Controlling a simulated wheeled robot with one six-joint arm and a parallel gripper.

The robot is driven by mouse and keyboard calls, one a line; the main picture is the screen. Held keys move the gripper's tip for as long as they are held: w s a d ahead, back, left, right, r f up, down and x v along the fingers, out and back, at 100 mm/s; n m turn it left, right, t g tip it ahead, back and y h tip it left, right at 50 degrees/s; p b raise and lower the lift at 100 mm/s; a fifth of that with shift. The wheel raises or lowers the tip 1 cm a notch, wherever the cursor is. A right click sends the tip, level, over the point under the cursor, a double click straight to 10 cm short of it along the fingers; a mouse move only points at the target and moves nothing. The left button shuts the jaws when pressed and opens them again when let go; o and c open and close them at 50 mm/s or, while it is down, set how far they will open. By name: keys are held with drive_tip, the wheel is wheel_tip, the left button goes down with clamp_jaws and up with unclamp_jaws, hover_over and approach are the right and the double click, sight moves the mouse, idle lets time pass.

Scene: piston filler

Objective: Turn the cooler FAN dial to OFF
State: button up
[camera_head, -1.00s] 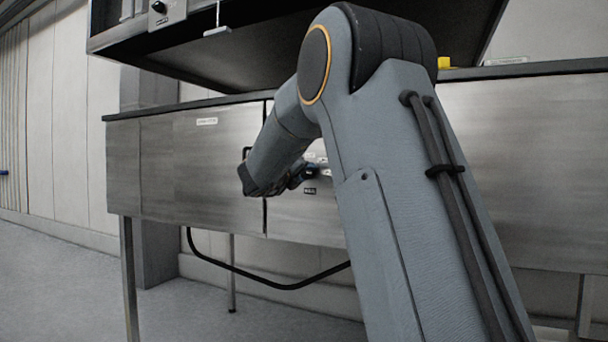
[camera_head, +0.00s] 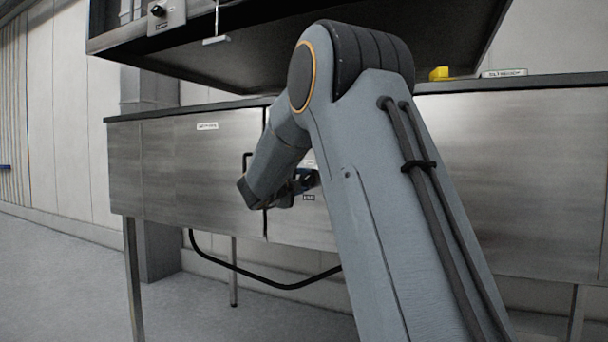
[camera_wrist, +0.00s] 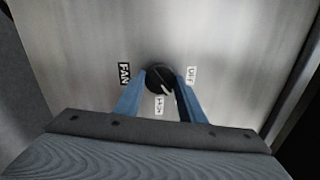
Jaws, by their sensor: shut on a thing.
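The FAN dial (camera_wrist: 157,76) is a round black knob on a brushed metal panel in the wrist view. A black FAN label (camera_wrist: 124,74) is left of it and a white OFF label (camera_wrist: 191,76) right of it. A third white label (camera_wrist: 160,106) below is hard to read. The dial's white pointer mark slants to the lower right, between the lower label and OFF. My gripper (camera_wrist: 160,84) has its blue fingers on both sides of the dial, shut on it. In the head view my gripper (camera_head: 304,181) is at the cabinet front, partly hidden by my arm; the dial is hidden there.
The metal cabinet (camera_head: 190,165) stands on legs with a dark top edge. A dark hood-like unit (camera_head: 250,62) overhangs it. A yellow object (camera_head: 440,73) and a white label (camera_head: 503,73) are at the right. A black hose (camera_head: 285,286) hangs below. Floor at left is clear.

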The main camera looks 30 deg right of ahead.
drive_tip(key=n+p, duration=0.4)
drive_tip(key=n, duration=0.1)
drive_tip(key=shift+r+n+p, duration=0.15)
drive_tip(key=shift+n+p, duration=0.15)
drive_tip(key=shift+p, duration=0.05)
drive_tip(key=shift+n+p, duration=1.8)
drive_tip(key=shift+n, duration=0.5)
drive_tip(key=o, duration=1)
drive_tip(key=shift+o, duration=0.2)
drive_tip(key=b+v, duration=0.1)
drive_tip(key=v, duration=0.7)
drive_tip(key=shift+b, duration=0.35)
